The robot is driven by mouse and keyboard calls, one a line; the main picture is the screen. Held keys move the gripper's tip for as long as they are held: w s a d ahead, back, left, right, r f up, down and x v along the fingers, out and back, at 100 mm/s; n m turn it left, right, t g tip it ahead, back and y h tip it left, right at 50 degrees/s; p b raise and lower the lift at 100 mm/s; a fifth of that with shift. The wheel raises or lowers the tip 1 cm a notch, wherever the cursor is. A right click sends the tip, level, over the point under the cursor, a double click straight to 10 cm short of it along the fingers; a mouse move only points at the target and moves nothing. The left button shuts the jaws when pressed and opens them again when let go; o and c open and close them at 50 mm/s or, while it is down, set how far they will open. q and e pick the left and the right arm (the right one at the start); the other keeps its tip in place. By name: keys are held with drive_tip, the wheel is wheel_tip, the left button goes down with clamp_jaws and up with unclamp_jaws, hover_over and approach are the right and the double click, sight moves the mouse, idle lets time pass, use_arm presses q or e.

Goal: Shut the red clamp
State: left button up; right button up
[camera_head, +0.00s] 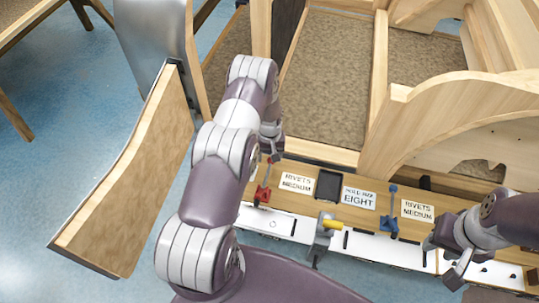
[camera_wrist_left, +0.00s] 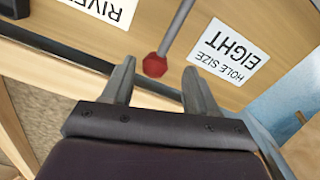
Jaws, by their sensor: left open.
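The red clamp (camera_head: 263,192) stands on the wooden ledge of the bench, just right of my left arm in the head view. In the left wrist view its red knob (camera_wrist_left: 155,65) on a grey rod appears between the fingertips. My left gripper (camera_head: 272,157) is just behind the red clamp, partly hidden by my arm. In the left wrist view the gripper (camera_wrist_left: 159,68) is open and empty, its two fingers on either side of the knob; contact cannot be told. My right gripper (camera_head: 443,262) is at the lower right, apart from the clamp, with its fingers spread.
A blue clamp (camera_head: 389,210) and a yellow-handled clamp (camera_head: 330,224) stand further right. A black tray (camera_head: 327,185) and several labels lie along the ledge. A wooden panel (camera_head: 135,185) stands at the left. The wooden frame (camera_head: 455,110) rises behind the ledge.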

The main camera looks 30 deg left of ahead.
use_arm(q)
drive_tip(key=shift+d+f, duration=0.5)
drive_tip(key=shift+f, duration=0.1)
drive_tip(key=shift+a+f, duration=0.1)
drive_tip(key=shift+a, duration=0.15)
drive_tip(key=c, duration=0.4)
drive_tip(key=shift+d, duration=0.1)
clamp_jaws()
use_arm(e)
drive_tip(key=shift+d+r, duration=0.15)
drive_tip(key=shift+d, duration=0.25)
